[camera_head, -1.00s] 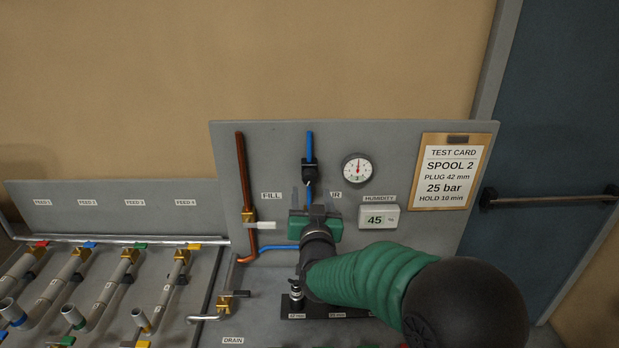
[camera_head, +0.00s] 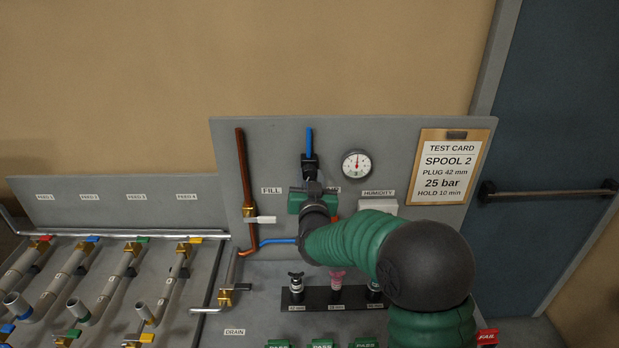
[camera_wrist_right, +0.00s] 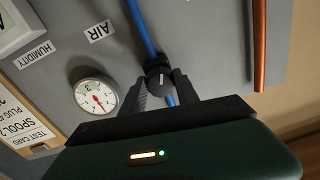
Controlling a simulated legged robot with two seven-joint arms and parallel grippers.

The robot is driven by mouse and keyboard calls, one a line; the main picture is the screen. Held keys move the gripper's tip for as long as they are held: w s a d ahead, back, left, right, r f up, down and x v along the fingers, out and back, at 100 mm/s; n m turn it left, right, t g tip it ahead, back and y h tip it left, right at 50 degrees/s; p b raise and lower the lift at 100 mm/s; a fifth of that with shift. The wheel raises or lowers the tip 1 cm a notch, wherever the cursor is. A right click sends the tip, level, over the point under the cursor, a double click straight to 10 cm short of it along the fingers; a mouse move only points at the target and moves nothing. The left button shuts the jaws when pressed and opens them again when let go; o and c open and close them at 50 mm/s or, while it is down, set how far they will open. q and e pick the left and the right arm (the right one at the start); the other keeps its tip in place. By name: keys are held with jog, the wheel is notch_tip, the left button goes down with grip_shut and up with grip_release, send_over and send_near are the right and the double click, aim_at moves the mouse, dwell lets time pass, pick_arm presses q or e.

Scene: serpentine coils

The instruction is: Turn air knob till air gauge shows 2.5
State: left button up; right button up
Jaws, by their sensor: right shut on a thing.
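The black air knob (camera_head: 310,161) sits on the blue vertical tube of the grey panel. In the right wrist view the knob (camera_wrist_right: 159,81) lies between the two dark fingers of my right gripper (camera_wrist_right: 160,88), which is shut on it. In the head view my right gripper (camera_head: 311,182) reaches the knob from below. The round white air gauge (camera_head: 356,165) is to the right of the knob, with its needle pointing roughly straight up; the exact value is too small to read. It also shows upside down in the wrist view (camera_wrist_right: 97,96). My left gripper is out of view.
A copper fill pipe (camera_head: 246,185) with a white-handled valve (camera_head: 262,220) stands left of the knob. The humidity display (camera_head: 378,207) is mostly hidden by my arm. Several plugs stand on a black rack (camera_head: 316,298) below. A test card (camera_head: 452,165) hangs at the right.

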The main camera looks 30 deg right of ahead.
jog(key=shift+c, duration=1.1)
jog(key=shift+f+b, duration=0.15)
jog(key=shift+b, duration=0.3)
grip_shut()
jog(key=shift+n, duration=0.3)
jog(key=o, duration=1.3)
grip_release()
jog(key=shift+c, duration=0.2)
jog(key=shift+s+a, duration=0.2)
jog(key=shift+s, duration=0.1)
jog(key=b+v, duration=0.3)
jog(key=v, duration=1.3)
